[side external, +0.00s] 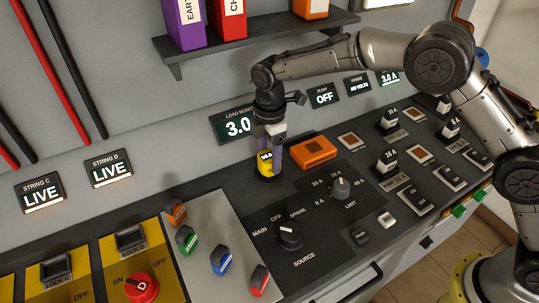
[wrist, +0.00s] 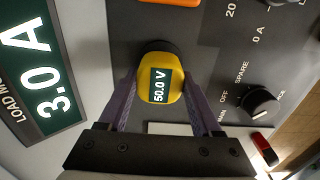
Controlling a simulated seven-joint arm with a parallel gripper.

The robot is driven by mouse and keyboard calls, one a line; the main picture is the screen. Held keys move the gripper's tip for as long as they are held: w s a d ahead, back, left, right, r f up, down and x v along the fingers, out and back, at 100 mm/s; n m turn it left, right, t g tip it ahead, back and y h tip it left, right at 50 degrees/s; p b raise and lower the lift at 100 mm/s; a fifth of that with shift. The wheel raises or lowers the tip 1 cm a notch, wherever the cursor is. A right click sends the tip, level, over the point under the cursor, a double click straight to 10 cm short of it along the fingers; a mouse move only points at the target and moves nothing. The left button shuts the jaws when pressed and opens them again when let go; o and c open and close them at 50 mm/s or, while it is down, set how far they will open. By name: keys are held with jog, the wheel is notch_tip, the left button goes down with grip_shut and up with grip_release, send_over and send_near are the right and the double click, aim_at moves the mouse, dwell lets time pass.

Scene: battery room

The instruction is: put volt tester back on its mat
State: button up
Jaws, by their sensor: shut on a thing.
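The volt tester (side external: 265,163) is a small yellow rounded unit with a dark display. In the wrist view the tester (wrist: 157,62) reads 50.0 V. My gripper (wrist: 160,82) is shut on it, with a purple finger on each side. In the side view my gripper (side external: 270,154) points down over the panel's back edge, left of an orange box. A dark round patch (wrist: 156,45) shows just behind the tester; it may be the mat or the tester's base. I cannot tell whether the tester touches the panel.
The orange box (side external: 314,150) sits close to the right of the tester. The LIMIT knob (side external: 341,188) and SOURCE knob (side external: 290,236) stand in front. Coloured plugs (side external: 187,239) stand on a grey plate at left. The load monitor (side external: 234,126) is behind; a shelf (side external: 255,45) hangs above.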

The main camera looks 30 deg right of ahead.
aim_at(270, 155)
jog(key=shift+f, duration=0.1)
jog(key=o, duration=1.2)
jog(key=shift+f, duration=0.1)
notch_tip(270, 155, up, 12)
jog(key=shift+r, duration=0.2)
jog(key=shift+r, duration=0.1)
